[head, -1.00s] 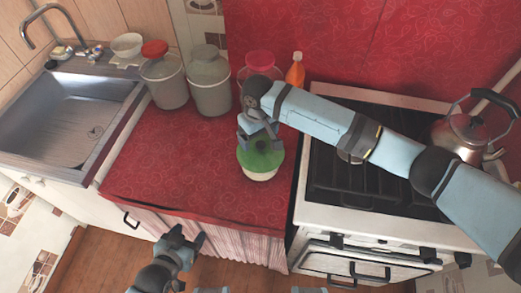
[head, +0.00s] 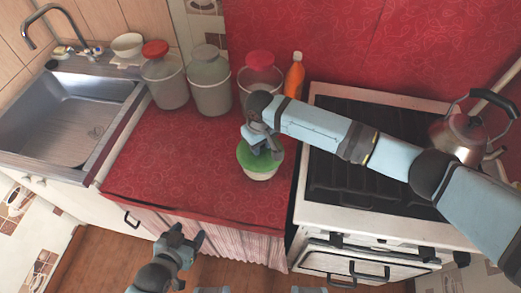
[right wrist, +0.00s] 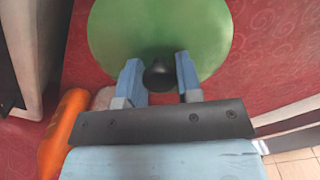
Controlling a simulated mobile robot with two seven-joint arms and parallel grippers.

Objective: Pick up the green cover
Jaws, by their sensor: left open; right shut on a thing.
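The green cover (head: 255,161) is a round lid with a black knob, sitting on a cream bowl (head: 262,176) on the red counter in the head view. In the right wrist view the green cover (right wrist: 150,32) fills the top middle, with its black knob (right wrist: 159,76) between the fingers. My right gripper (head: 268,153) comes from above and is shut on the knob of the cover. Its fingers (right wrist: 159,80) also show in the right wrist view. My left gripper (head: 189,238) is open and empty, in front of the counter, away from the cover.
Several lidded jars, including a grey-lidded jar (head: 209,85), and an orange bottle (head: 294,76) stand along the back. A stove (head: 310,205) with a kettle (head: 462,132) is at right, a sink (head: 70,115) at left. The counter left of the bowl is clear.

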